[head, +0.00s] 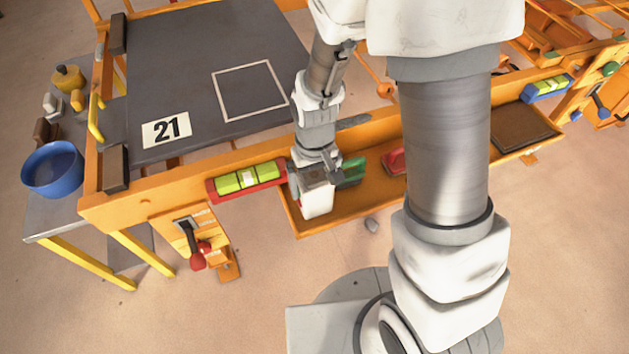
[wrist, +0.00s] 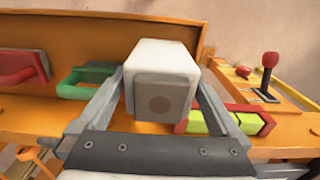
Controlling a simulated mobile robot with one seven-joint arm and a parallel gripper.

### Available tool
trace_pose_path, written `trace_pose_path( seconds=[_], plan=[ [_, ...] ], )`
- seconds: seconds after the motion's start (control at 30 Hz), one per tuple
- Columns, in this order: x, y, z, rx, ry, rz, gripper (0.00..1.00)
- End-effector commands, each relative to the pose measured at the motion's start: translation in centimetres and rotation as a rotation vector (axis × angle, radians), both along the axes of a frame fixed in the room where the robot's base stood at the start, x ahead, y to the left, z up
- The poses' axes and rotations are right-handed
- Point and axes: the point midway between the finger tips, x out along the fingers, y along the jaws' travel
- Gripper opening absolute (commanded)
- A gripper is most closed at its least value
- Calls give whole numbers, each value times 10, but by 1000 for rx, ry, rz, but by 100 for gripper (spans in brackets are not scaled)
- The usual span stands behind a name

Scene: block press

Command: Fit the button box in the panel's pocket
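The button box (wrist: 162,62), a pale block with a grey end face and a round brownish spot, sits between both fingers of my gripper (wrist: 160,92). The fingers touch its sides. In the head view my gripper (head: 316,178) holds the white box (head: 317,204) low over the orange tray. An orange panel (head: 185,232) with a red-knobbed lever hangs from the front rail, left of my gripper. The wrist view shows this panel (wrist: 290,97) at the right, with the lever and a red button. I cannot make out the pocket in either view.
A red-framed yellow-green level (head: 246,180) is on the rail close left of my gripper. Green (head: 351,172) and red (head: 393,161) handled pieces are on the right. A dark table (head: 190,60) with a "21" card lies behind; a blue bowl (head: 52,168) is far left.

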Motion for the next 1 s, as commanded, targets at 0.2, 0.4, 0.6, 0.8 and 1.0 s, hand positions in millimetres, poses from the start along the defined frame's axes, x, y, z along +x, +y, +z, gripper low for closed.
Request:
trace_pose_path(
  seconds=[0.2, 0.4, 0.6, 0.8, 1.0],
  plan=[
    [0, 0, 1, 0, 0, 0, 100],
    [1, 0, 23, 1, -3, 0, 100],
    [1, 0, 69, 2, -5, -1, 100],
    [1, 0, 106, 1, -4, -1, 100],
    [0, 0, 122, 0, -1, 0, 100]
  ],
)
